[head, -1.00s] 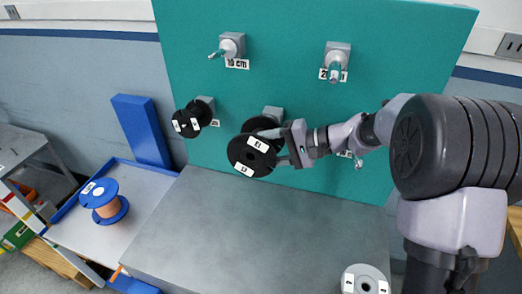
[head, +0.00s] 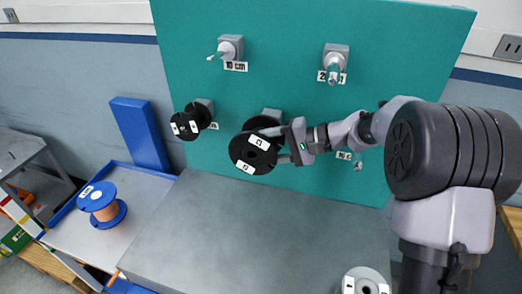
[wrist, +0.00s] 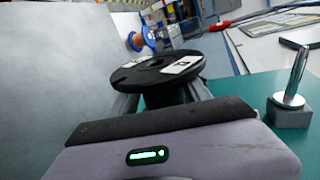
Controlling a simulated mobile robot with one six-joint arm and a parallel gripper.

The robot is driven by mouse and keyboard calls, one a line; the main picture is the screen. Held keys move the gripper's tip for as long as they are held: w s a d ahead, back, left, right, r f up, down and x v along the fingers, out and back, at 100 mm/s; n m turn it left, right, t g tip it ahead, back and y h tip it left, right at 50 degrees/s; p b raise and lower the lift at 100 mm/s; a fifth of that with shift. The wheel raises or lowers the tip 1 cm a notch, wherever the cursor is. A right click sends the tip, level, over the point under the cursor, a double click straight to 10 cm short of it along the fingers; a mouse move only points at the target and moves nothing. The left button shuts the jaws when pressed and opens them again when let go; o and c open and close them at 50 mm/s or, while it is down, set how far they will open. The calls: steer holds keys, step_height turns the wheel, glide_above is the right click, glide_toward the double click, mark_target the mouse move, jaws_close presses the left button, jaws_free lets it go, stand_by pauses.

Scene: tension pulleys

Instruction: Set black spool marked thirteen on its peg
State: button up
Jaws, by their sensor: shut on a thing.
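My gripper (head: 279,145) is shut on a black spool (head: 240,152) with white labels, held at the teal pegboard's lower middle. The label marks are too small to read surely. In the wrist view the black spool (wrist: 135,76) sits between my two fingers (wrist: 164,97), its flange facing away from me. A grey peg block (head: 272,114) shows just behind the spool's top edge. The spool hides that block's peg, so I cannot tell whether the spool is around it or in front of it.
Another black spool (head: 180,126) hangs on the peg to the left. Bare pegs stand at the upper left (head: 229,46), upper right (head: 335,62) and lower right. A blue-flanged copper spool (head: 103,204) stands on the left table. A grey spool (head: 366,282) is at the bottom right.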

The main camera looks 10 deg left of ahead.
steer(key=shift+w, duration=0.45)
steer(key=shift+f+b, duration=0.15)
steer(key=shift+b, duration=0.15)
steer(key=shift+w, duration=0.1)
stand_by(0.4)
steer(key=shift+w+d+f, duration=0.1)
steer(key=shift+w+d, duration=0.05)
steer(key=shift+w, duration=0.55)
steer(key=shift+w+d, duration=0.1)
steer(key=shift+w, duration=0.6)
stand_by(0.3)
steer(key=shift+w+d+f, duration=0.1)
steer(key=shift+w+d, duration=0.05)
steer(key=shift+w, duration=0.7)
